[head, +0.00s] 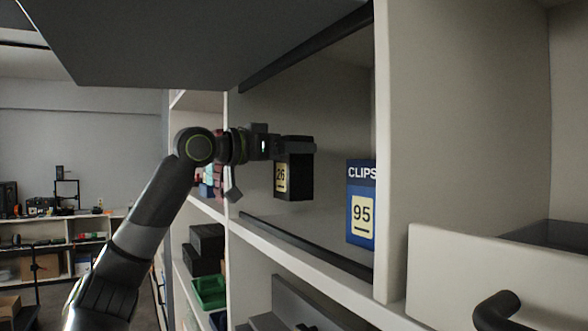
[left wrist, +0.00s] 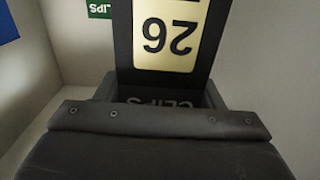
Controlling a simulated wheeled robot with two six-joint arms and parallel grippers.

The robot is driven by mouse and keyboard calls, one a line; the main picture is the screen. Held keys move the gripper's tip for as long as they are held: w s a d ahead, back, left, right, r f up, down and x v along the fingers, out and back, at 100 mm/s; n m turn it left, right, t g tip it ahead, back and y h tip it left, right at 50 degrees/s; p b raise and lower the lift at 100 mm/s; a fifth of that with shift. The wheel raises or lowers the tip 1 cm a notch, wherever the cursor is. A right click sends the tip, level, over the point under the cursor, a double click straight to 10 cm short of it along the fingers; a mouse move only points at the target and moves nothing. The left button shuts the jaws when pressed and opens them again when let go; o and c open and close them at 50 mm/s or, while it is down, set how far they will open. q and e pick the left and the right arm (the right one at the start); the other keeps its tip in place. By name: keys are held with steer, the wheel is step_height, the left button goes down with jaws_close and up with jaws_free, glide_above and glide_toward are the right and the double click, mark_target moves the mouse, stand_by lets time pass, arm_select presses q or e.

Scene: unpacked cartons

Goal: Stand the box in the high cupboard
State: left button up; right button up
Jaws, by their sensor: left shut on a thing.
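A black box (head: 296,178) with a cream label reading 26 hangs upright from my left gripper (head: 296,146), which is shut on its top part. In the left wrist view the box (left wrist: 165,35) shows its label upside down, with the word CLIPS partly hidden by the gripper (left wrist: 155,100). The high cupboard (head: 310,225) is an open compartment with a pale interior. The box is at its opening, above the cupboard floor and apart from it; how deep it is inside I cannot tell. My right gripper is not in view.
A blue CLIPS box (head: 361,203) labelled 95 stands at the cupboard's right side. A raised grey flap (head: 200,40) overhangs the opening. A green patch with lettering (left wrist: 100,8) shows behind the held box. Lower shelves hold dark boxes (head: 207,240) and a green bin (head: 209,291).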

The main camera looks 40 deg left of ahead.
mark_target(281, 171)
arm_select(q)
steer(key=shift+s+a+f, duration=0.15)
steer(key=shift+s+f, duration=0.05)
steer(key=shift+f, duration=0.3)
steer(key=f, duration=0.1)
steer(key=f+b, duration=0.1)
steer(key=f, duration=0.1)
steer(key=shift+w+b, duration=0.2)
steer(key=shift+b, duration=0.1)
steer(key=shift+w, duration=0.1)
steer(key=shift+f, duration=0.2)
steer(key=o, duration=1.1)
